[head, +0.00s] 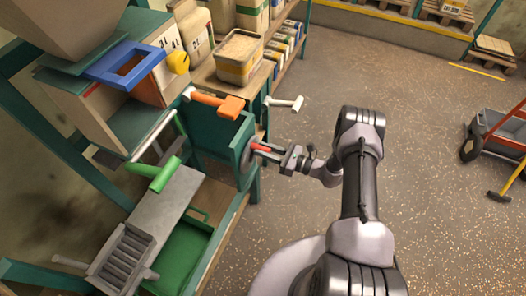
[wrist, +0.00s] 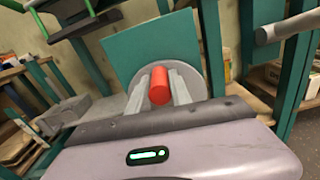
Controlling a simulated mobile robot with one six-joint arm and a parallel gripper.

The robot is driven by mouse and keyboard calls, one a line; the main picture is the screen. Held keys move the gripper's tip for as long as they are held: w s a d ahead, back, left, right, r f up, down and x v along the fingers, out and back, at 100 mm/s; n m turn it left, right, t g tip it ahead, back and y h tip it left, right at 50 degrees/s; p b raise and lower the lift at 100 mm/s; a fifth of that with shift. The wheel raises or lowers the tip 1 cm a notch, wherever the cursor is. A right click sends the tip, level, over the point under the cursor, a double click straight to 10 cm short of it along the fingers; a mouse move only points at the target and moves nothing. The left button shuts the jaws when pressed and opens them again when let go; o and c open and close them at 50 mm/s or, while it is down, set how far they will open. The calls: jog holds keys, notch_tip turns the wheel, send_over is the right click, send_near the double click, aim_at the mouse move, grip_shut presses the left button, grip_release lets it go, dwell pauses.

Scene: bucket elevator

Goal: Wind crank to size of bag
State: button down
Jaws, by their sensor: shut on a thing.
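The crank is a grey disc (head: 246,158) with a red handle (head: 261,148), on the side of the green machine frame. My gripper (head: 268,151) is shut on the red handle. In the wrist view the red handle (wrist: 160,86) sits between my two grey fingers (wrist: 160,90), with the crank disc (wrist: 214,72) behind it. Upright paper bags (head: 194,28) with dark size markings stand at the back left; I cannot read the markings surely. The disc's exact turn and any scale on it are too small to tell.
A blue frame (head: 124,66), an orange-handled lever (head: 231,107) and a green-handled lever (head: 163,175) are on the machine. A cart (head: 492,133) is at the right. The floor between is clear.

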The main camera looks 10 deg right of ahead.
jog(key=shift+w+d+m, duration=0.45)
jog(key=shift+w+m, duration=0.05)
jog(key=shift+m, duration=0.5)
jog(key=shift+f, duration=0.1)
jog(key=m, duration=0.1)
jog(key=w+m, duration=0.1)
jog(key=m, duration=0.1)
jog(key=shift+d+f, duration=0.35)
jog(key=shift+d, duration=0.05)
jog(key=c, duration=1)
grip_release()
jog(key=v, duration=1)
